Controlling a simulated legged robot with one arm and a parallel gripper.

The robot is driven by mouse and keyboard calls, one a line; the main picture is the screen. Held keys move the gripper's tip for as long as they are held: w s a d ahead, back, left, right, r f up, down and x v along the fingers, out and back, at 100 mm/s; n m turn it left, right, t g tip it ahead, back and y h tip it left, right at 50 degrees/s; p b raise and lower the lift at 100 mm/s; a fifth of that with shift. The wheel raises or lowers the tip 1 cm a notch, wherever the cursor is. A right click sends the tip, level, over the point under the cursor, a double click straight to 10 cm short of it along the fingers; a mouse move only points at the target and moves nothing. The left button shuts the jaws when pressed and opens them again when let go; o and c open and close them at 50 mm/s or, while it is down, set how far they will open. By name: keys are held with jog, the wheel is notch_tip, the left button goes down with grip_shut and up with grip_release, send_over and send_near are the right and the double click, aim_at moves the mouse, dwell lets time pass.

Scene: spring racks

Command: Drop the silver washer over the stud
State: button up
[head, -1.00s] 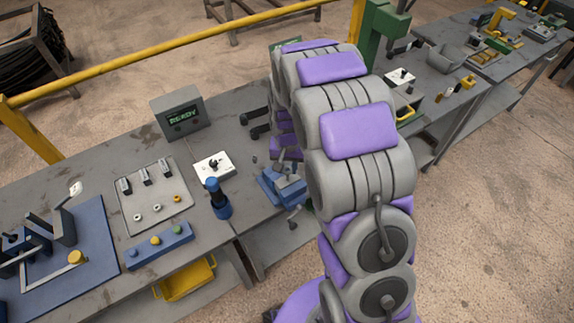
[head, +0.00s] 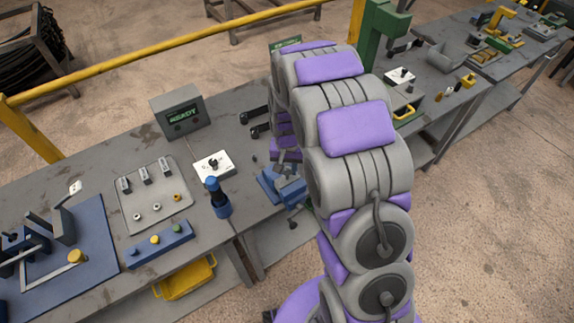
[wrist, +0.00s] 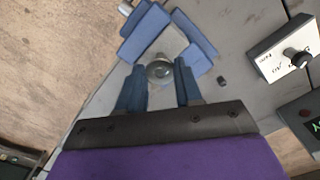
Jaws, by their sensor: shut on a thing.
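The silver washer (wrist: 160,71) shows in the wrist view as a round metal disc between the tips of my gripper's two blue fingers (wrist: 160,84). My gripper is shut on it. The washer is over the blue vise (wrist: 137,47), close to its grey jaws. A darker round centre shows in the washer, but I cannot tell whether the stud is inside the hole or below it. In the head view the vise (head: 268,186) stands at the bench edge, and my arm hides much of the gripper and the washer.
A white switch box (head: 213,166), a READY display box (head: 181,116) and a blue-black bottle-like object (head: 216,198) stand left of the vise. A grey tray (head: 153,190) holds small rings and blocks. A small dark nub (wrist: 221,82) is on the bench near the right finger.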

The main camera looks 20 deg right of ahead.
jog(key=shift+f, duration=0.55)
jog(key=o, duration=1.4)
jog(key=shift+r, duration=0.1)
jog(key=shift+r+p, duration=0.85)
jog(key=shift+r, duration=2.6)
